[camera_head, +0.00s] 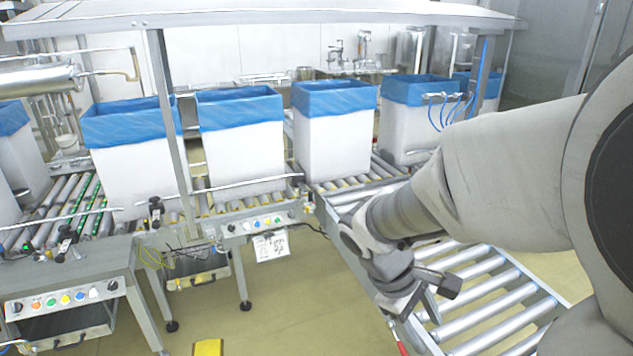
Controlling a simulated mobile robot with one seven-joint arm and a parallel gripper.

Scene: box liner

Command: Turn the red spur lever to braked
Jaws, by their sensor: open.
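The red spur lever (402,347) shows as a small red handle with a thin metal stem, low in the head view beside the near roller conveyor's side rail. Its lower end is close to the frame's bottom edge, and its position marking cannot be read. My gripper (424,302) is open and empty, pointing down over the near edge of the roller conveyor. It is above the lever and apart from it in the picture; the exact gap in depth cannot be told.
The spur roller conveyor (497,317) is bare under my arm. Several white boxes with blue liners (337,130) stand on the line behind. Button panels (262,226) face the front left. A yellow object (207,348) is on the open floor.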

